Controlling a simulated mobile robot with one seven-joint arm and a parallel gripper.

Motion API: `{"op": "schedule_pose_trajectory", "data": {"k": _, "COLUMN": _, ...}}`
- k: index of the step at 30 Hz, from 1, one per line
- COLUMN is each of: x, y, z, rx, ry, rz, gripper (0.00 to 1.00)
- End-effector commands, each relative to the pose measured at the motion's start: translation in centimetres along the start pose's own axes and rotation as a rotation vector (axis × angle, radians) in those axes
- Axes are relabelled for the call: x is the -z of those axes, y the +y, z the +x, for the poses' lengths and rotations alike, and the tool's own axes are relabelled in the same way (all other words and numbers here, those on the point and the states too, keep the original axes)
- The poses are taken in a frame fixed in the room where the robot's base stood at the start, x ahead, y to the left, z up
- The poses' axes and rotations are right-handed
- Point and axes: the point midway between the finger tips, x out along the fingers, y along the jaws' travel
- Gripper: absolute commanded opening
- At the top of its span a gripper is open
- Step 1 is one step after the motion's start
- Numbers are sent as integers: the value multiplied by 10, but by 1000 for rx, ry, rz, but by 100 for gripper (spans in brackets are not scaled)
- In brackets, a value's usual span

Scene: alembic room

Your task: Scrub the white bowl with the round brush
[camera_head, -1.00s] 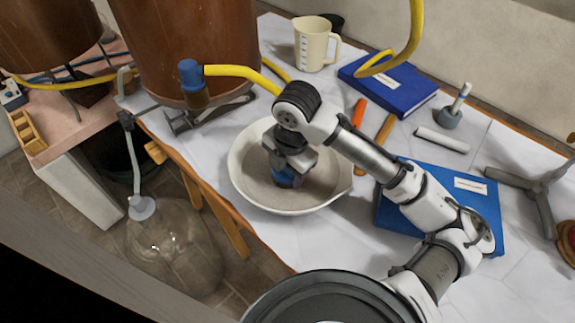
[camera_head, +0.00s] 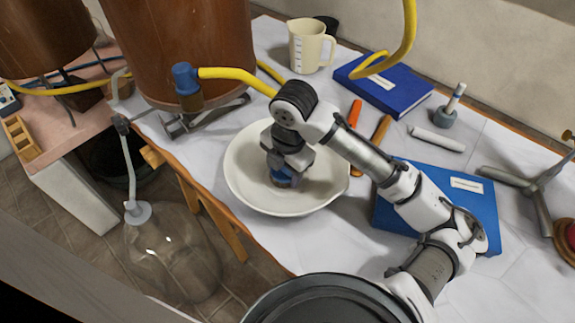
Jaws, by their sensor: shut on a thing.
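The white bowl (camera_head: 246,170) sits on the white-covered table, near its left edge. Its inside looks pale and even. My gripper (camera_head: 286,163) points down into the bowl, over its middle and right part.
A beige jug (camera_head: 306,48), a blue book (camera_head: 388,88) and a second blue book (camera_head: 473,194) lie around the bowl. An orange stick (camera_head: 355,112), a brown stick (camera_head: 382,130) and a white pestle (camera_head: 438,139) lie to the right. A large copper vessel (camera_head: 190,40) stands behind.

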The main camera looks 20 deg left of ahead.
Motion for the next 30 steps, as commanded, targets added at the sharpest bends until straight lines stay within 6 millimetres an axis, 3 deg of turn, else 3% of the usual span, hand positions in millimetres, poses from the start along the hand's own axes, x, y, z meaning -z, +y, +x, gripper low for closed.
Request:
{"op": "schedule_pose_trajectory", "data": {"k": 6, "x": 10, "y": -2, "z": 1, "rx": 0, "ry": 1, "rz": 0, "gripper": 29}}
{"op": "schedule_pose_trajectory", "data": {"k": 18, "x": -3, "y": -20, "z": 1, "rx": 1, "ry": 2, "rz": 0, "gripper": 29}}
{"op": "schedule_pose_trajectory", "data": {"k": 30, "x": -11, "y": 1, "z": 1, "rx": 0, "ry": 3, "rz": -2, "gripper": 29}}
